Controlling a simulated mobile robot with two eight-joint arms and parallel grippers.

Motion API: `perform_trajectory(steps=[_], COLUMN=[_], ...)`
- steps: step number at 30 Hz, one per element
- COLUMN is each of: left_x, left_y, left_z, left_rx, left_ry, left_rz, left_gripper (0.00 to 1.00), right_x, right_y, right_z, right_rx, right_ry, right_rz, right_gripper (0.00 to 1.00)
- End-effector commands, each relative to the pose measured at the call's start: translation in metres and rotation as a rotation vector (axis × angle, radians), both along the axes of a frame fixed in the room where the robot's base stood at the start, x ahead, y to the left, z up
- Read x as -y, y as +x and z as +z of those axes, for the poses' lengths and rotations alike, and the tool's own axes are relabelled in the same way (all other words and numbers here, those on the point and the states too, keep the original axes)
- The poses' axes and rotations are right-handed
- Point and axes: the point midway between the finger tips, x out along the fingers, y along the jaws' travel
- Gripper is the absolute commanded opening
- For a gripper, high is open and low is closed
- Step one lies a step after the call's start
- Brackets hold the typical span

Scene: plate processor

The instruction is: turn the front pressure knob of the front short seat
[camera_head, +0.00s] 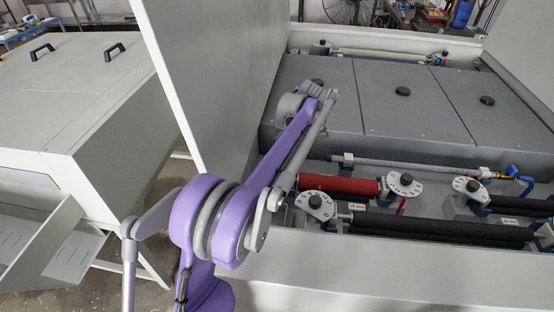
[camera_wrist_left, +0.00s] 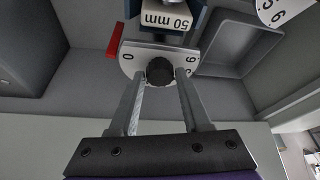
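My left gripper (camera_wrist_left: 160,84) is open, with one finger on each side of the knob. I see no clear grip on the knob, and cannot tell if the tips reach down beside it. In the head view my left arm leans over the machine's front left, and the gripper itself does not show clearly. Several black knobs on white dials show there, among them a front left dial (camera_head: 315,206). My right gripper is in neither view.
A "50 mm" block (camera_wrist_left: 167,19), a red bar (camera_wrist_left: 114,41) and a second dial (camera_wrist_left: 275,10) lie close to the gripper. The head view shows a red roller (camera_head: 340,185), black rollers (camera_head: 437,230), a tall grey panel (camera_head: 215,60) and the machine's front rim (camera_head: 400,258).

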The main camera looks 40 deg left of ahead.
Motion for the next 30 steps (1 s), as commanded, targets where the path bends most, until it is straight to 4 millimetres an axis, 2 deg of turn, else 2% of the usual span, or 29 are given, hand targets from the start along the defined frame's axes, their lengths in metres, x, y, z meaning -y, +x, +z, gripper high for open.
perform_trajectory(steps=[1,3,14,17,24,30], left_x=[0.000,0.000,0.001,0.005,0.019,0.028], left_y=[0.000,0.000,0.001,0.005,0.018,0.026], left_z=[0.000,0.000,0.004,0.016,0.062,0.091], left_rx=[0.000,0.000,0.000,0.000,0.001,0.000], left_ry=[0.000,0.000,0.000,0.000,-0.001,0.000], left_rz=[0.000,0.000,-0.001,-0.001,-0.002,-0.001], left_gripper=[0.59,0.71,0.71,0.71,0.71,0.71], right_x=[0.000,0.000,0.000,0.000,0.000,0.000], right_y=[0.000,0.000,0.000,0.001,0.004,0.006], right_z=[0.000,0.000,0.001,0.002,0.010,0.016], right_rx=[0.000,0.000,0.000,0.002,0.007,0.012], right_ry=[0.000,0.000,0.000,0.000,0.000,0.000], right_rz=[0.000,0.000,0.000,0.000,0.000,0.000], right_gripper=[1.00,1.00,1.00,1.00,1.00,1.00])
